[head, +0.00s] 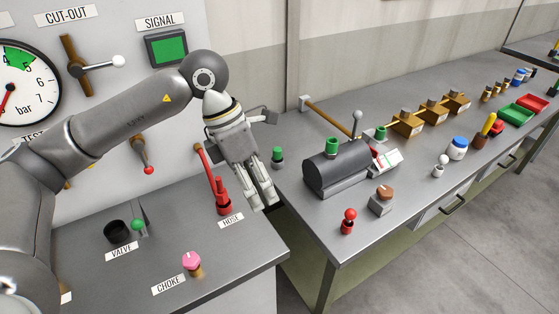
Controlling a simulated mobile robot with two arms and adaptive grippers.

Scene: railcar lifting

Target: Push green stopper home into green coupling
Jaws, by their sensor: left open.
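Several green pieces show in the head view. A small green-topped piece (277,155) stands upright at the near left part of the long bench. A green cylinder (331,146) stands upright on top of a dark grey rounded tank (335,171). Another green cylinder (381,133) stands just behind the tank's right end. I cannot tell for sure which is the stopper and which the coupling. My left gripper (264,203) is open and empty, pointing down beside the bench's left edge, in front of the small green-topped piece and apart from it. My right gripper is not in view.
A red hose fitting (222,196), a pink choke knob (192,262) and a green-balled valve lever (137,224) stand on the left cabinet. A red-knobbed piece (348,220) and a brown-topped block (383,200) are near the bench's front edge. Wooden holders (408,125) stand farther back.

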